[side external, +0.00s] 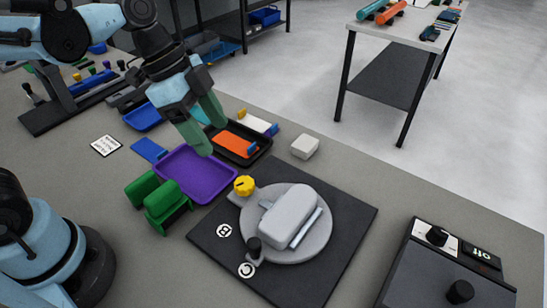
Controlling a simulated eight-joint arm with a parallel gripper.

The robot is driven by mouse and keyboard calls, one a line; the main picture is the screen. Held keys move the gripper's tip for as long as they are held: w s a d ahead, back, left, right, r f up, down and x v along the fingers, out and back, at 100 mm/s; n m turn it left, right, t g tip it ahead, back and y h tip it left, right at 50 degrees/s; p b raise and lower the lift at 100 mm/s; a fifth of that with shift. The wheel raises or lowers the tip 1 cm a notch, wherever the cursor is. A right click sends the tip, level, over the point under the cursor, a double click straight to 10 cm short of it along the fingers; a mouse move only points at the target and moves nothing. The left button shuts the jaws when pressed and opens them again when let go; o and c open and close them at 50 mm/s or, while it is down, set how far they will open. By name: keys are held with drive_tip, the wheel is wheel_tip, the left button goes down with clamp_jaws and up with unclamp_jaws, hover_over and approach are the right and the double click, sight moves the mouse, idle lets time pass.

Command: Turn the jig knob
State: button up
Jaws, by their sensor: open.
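The jig is a round grey turntable (318,243) on a dark square base plate (345,210). A pale grey rounded block (285,215) lies on the turntable beside a light metal bar (306,229). A yellow lobed knob (244,185) sits at the jig's upper left edge. My gripper (208,132) has green fingers, points down and is open. It is above and to the left of the yellow knob, over the area of the purple and black trays, apart from both knobs.
A purple tray (198,178), green blocks (160,200) and a black tray (262,153) with an orange piece (234,144) lie near the jig. A small white block (305,146) stands behind it. A control box (440,275) with black knobs is at the right. A side table stands beyond.

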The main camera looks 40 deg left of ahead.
sight(244, 182)
drive_tip(key=shift+m, duration=0.3)
drive_tip(key=shift+x, duration=6.05)
drive_tip(key=shift+s+d, duration=0.1)
drive_tip(key=shift+d, duration=0.1)
drive_tip(key=shift+r, duration=0.1)
drive_tip(key=c, duration=1.1)
